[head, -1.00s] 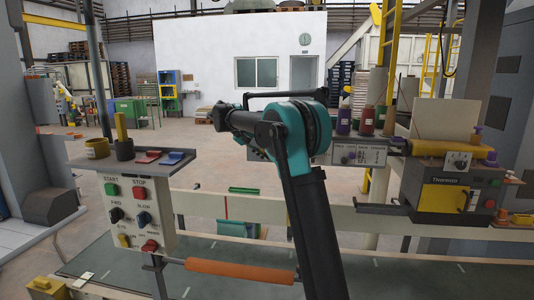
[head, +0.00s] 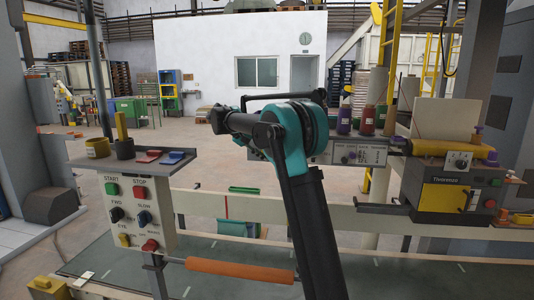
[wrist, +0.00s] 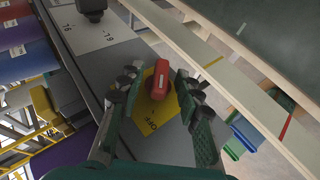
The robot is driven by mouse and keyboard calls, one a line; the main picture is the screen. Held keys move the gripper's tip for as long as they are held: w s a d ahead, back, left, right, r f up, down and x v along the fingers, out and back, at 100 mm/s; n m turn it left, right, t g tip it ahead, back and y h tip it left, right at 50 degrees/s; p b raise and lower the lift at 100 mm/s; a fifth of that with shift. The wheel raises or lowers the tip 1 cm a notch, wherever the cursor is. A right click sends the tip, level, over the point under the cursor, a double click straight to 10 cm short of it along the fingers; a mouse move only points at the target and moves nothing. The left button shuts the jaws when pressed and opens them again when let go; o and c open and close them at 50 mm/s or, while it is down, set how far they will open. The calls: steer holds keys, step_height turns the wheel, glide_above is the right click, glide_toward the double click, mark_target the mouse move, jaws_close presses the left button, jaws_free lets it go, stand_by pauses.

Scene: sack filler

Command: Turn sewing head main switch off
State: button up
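A red rotary handle on a yellow plate (wrist: 146,106) lettered "OFF" shows in the middle of the wrist view; the red handle (wrist: 157,82) looks like the main switch. My gripper (wrist: 158,86) is open, with one dark finger on each side of the handle. A gap shows between each finger and the handle, so I see no clear contact. In the head view my arm covers this switch and my gripper. The grey control panel (head: 345,153) shows partly behind my arm there.
At the left stands a push-button panel (head: 129,212) with a shelf of small items. An orange roller (head: 240,271) crosses in front. A box with a yellow door (head: 441,196) stands at the right. Thread cones (head: 367,119) stand above the grey panel.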

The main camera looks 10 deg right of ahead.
steer(key=shift+a+r, duration=0.1)
steer(key=v, duration=1.1)
steer(key=shift+a+r, duration=0.2)
steer(key=shift+a, duration=0.05)
steer(key=shift+s, duration=0.2)
